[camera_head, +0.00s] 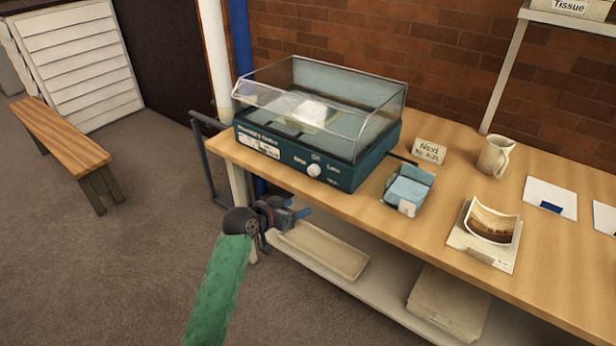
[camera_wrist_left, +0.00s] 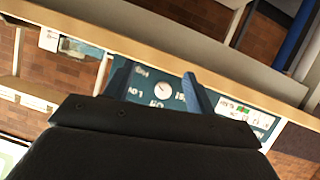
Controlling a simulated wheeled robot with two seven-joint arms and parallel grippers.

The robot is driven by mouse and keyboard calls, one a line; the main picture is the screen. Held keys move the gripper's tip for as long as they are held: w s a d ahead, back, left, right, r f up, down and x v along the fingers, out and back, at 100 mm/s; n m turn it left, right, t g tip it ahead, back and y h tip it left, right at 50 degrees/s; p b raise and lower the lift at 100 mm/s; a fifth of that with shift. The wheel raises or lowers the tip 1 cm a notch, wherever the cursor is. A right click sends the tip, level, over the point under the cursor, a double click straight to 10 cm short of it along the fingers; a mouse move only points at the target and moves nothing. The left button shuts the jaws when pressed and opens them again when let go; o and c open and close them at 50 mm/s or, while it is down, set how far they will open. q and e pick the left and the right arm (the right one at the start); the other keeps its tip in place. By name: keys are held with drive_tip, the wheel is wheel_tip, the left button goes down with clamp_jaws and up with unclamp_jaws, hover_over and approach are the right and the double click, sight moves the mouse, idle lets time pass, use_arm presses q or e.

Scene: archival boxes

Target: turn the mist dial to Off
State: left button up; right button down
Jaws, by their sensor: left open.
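The mist dial (camera_head: 314,170) is a small round white knob on the front of a teal humidifying box (camera_head: 270,151) with a clear lid. Printed words surround the dial, with "Off" above it and "Low" to its right; its exact pointer setting is too small to tell. In the left wrist view the dial (camera_wrist_left: 163,90) shows between my two blue fingers, apart from them. My left gripper (camera_head: 301,212) is open and empty, below and in front of the dial, off the table's front edge. My right gripper is not in view.
The wooden table (camera_head: 470,210) holds a small blue box (camera_head: 409,187), a "Next" card (camera_head: 429,151), a jug (camera_head: 495,156) and a curled photo (camera_head: 491,224) on a pale board. A lower shelf (camera_head: 380,290) sticks out beneath. A bench (camera_head: 62,137) stands at left.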

sight(311, 173)
use_arm(q)
drive_tip(key=shift+w+d+t+h, duration=0.15)
drive_tip(key=shift+w+t+h, duration=0.25)
drive_tip(key=shift+w, duration=0.2)
drive_tip(key=shift+w+d+t+h, duration=0.15)
drive_tip(key=shift+w+t+h, duration=0.2)
drive_tip(key=shift+w, duration=0.25)
drive_tip(key=w+d+r+t, duration=0.1)
drive_tip(key=w, duration=0.1)
drive_tip(key=w+r+t+p, duration=0.1)
drive_tip(key=w, duration=0.1)
drive_tip(key=w+d+r+m+t, duration=0.1)
drive_tip(key=w, duration=0.2)
drive_tip(key=shift+w+d+r+p, duration=0.1)
drive_tip(key=shift+d+r+p, duration=0.2)
drive_tip(key=shift+d, duration=0.05)
drive_tip(key=shift+w+d+f, duration=0.1)
drive_tip(key=shift+w+d, duration=0.25)
drive_tip(key=shift+w, duration=0.05)
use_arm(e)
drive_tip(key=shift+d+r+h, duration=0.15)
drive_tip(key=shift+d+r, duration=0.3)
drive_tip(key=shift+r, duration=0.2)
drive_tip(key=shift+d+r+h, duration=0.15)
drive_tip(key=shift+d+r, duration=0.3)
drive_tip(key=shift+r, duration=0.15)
use_arm(q)
drive_tip(key=c, duration=1)
